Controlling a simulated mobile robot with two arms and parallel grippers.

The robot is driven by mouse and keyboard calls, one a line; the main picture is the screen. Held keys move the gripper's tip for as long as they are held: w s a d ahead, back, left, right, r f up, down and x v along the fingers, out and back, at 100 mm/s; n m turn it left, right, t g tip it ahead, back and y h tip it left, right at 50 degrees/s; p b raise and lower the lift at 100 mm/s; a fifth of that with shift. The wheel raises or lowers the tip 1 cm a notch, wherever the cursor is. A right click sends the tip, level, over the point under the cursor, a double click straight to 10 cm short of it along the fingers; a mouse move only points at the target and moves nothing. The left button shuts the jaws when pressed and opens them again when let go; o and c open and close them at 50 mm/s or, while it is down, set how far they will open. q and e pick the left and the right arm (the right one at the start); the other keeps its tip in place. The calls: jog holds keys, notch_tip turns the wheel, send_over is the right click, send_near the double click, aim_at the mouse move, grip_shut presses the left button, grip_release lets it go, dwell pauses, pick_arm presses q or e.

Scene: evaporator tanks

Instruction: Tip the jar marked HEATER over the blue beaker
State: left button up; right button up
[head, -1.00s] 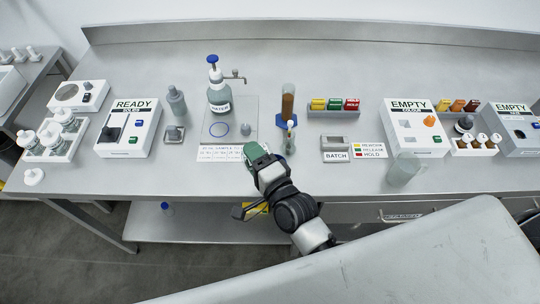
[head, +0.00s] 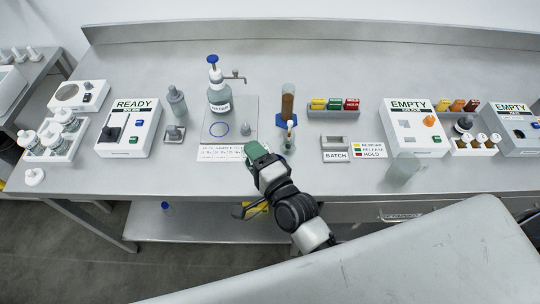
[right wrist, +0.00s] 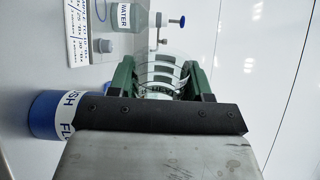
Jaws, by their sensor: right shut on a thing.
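My right gripper (head: 256,154) reaches over the bench's front edge. In the right wrist view, its green fingers (right wrist: 161,82) are shut on a clear, ringed jar-like thing (right wrist: 160,70). The lettering on it is too small to read, so I cannot confirm a HEATER mark. A blue cylindrical vessel (right wrist: 48,108) with a white, partly visible label stands to the left of the gripper in that view, apart from the held thing. The black gripper body hides part of the vessel. In the head view the arm hides the held thing. My left gripper is out of view.
The WATER bottle (head: 219,95) with its tap stands behind the gripper. A tall brown-filled cylinder (head: 288,103) on a blue base is to its right. A clear beaker (head: 403,171) stands near the front edge, further right. Open bench lies along the back.

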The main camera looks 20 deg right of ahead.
jog(key=shift+a+n+p, duration=0.1)
jog(key=shift+n+p, duration=0.4)
jog(key=shift+p, duration=0.1)
jog(key=shift+a+f+n+g+h+p, duration=0.2)
jog(key=shift+f+n+p, duration=0.35)
jog(key=shift+n, duration=0.4)
jog(key=shift+a+f+n+g+h+p, duration=0.1)
jog(key=shift+f+n+g+p, duration=0.2)
jog(key=shift+n+p, duration=0.5)
jog(key=shift+f+n+h+p, duration=0.2)
jog(key=shift+f+n+p, duration=0.15)
jog(key=shift+n, duration=0.45)
jog(key=shift+f+n+h+p, duration=0.2)
jog(key=shift+f+n+p, duration=0.15)
jog(key=shift+n, duration=0.4)
jog(key=shift+d+f+n+g+h+p, duration=0.2)
jog(key=shift+f+n+p, duration=0.2)
jog(key=shift+n, duration=0.4)
jog(key=shift+d+f+n+g+h+p, duration=0.1)
jog(key=shift+f+n+h+p, duration=0.2)
jog(key=shift+n, duration=0.5)
jog(key=shift+f, duration=0.2)
